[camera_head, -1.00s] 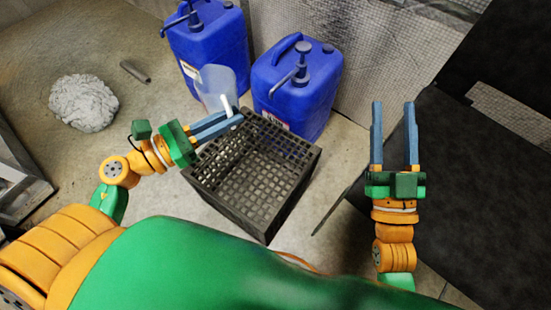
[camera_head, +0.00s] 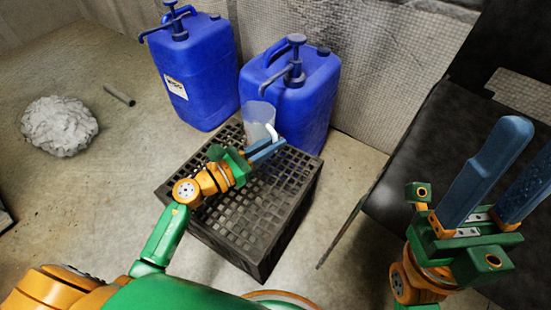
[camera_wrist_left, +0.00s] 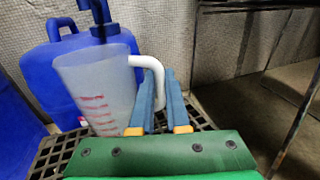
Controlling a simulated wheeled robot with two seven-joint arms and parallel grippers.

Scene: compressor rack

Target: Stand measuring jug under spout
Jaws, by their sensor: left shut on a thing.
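The measuring jug (camera_head: 258,119) is translucent with red marks and a white handle; it also shows in the left wrist view (camera_wrist_left: 97,88). My left gripper (camera_head: 277,147) is shut on the handle (camera_wrist_left: 155,72), holding the jug upright over the far part of the black crate (camera_head: 262,262). The jug is in front of the right blue canister (camera_head: 308,107). That canister's pump spout (camera_head: 272,82) points left, its tip close above the jug's mouth. Whether they line up, and whether the jug's base touches the crate, I cannot tell. My right gripper (camera_head: 528,160) is open and empty at the right.
A second blue canister (camera_head: 203,85) with its own pump stands to the left. A grey crumpled lump (camera_head: 59,126) and a short dark tube (camera_head: 118,95) lie on the floor. A dark panel or table (camera_head: 415,150) fills the right side. The crate's near top is clear.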

